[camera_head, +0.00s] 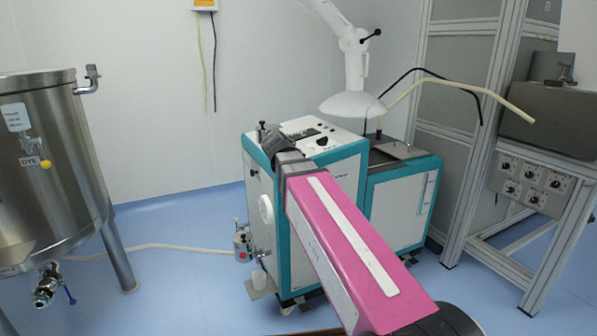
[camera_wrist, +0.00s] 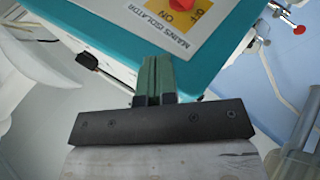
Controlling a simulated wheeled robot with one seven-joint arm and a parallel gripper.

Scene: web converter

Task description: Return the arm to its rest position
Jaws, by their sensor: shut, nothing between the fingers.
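My arm, with a pink link (camera_head: 345,250), reaches up from the bottom of the head view toward the teal and white machine (camera_head: 262,215). The grey and dark end of the arm lies in front of the machine's upper left; the fingers cannot be made out there. In the wrist view my gripper (camera_wrist: 157,60) shows its two green fingers side by side, shut and empty. Behind them is the machine's teal-edged panel (camera_wrist: 120,28) with a "MAINS ISOLATOR" label and a red knob (camera_wrist: 183,4) on yellow. Whether the fingers touch the panel cannot be told.
A steel tank (camera_head: 50,170) on legs stands at the left. A white extraction arm's hood (camera_head: 352,104) hangs above the machine. A metal frame (camera_head: 480,130) with a control box (camera_head: 522,180) stands at the right. A pale hose (camera_head: 170,247) crosses the blue floor.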

